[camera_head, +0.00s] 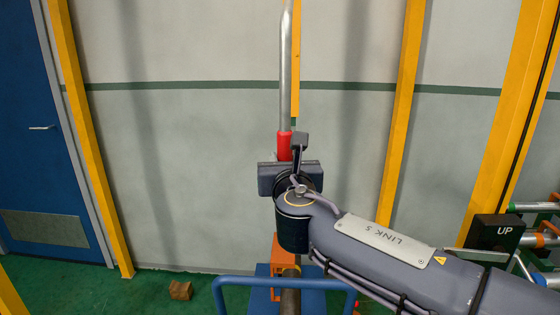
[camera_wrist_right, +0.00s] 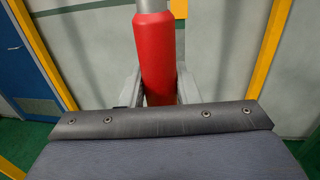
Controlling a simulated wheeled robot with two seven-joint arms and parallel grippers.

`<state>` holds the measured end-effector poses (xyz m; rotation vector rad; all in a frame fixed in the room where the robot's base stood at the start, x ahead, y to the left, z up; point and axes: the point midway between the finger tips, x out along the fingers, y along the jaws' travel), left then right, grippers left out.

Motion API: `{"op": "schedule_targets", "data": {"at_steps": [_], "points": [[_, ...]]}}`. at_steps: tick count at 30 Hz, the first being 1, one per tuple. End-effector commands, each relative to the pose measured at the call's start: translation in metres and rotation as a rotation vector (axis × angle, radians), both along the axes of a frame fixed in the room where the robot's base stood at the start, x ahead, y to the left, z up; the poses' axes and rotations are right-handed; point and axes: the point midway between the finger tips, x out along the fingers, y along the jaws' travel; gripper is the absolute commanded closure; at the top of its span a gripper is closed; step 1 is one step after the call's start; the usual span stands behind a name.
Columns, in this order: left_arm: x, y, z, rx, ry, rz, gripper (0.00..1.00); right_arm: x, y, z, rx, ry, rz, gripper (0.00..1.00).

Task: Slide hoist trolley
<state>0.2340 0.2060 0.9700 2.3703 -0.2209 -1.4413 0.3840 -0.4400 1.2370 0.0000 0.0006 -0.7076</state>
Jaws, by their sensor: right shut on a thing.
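A red grip (camera_head: 284,146) sits at the lower end of an upright grey metal bar (camera_head: 285,75). My right gripper (camera_head: 287,160) is at the red grip in the middle of the head view. In the right wrist view its two fingers (camera_wrist_right: 158,88) stand on either side of the red grip (camera_wrist_right: 158,55), shut on it. No hoist trolley shows in either view. My left gripper is in neither view.
Below my right arm stand a blue frame with a tubular rail (camera_head: 230,281) and an orange part (camera_head: 277,250) near a pipe. Yellow posts (camera_head: 400,110) line the wall. A wooden block (camera_head: 180,290) lies on the floor.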

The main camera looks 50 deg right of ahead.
Motion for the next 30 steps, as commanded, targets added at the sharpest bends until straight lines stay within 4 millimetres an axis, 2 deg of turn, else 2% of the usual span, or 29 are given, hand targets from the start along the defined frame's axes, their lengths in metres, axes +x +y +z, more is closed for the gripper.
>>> {"op": "schedule_targets", "data": {"at_steps": [6,7,11,21,30], "points": [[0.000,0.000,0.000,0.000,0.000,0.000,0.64,0.000,-0.001,0.001,-0.001,-0.002,-0.002,1.00],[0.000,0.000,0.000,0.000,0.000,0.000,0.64,0.000,-0.001,0.001,-0.001,-0.002,-0.002,0.69],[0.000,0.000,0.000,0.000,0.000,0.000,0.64,0.000,0.000,0.001,-0.001,-0.002,-0.001,0.52],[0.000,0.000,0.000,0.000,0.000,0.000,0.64,-0.003,0.002,0.001,-0.001,-0.002,0.000,0.51],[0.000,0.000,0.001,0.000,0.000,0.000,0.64,-0.039,0.032,0.002,-0.002,-0.004,-0.001,0.51]]}}
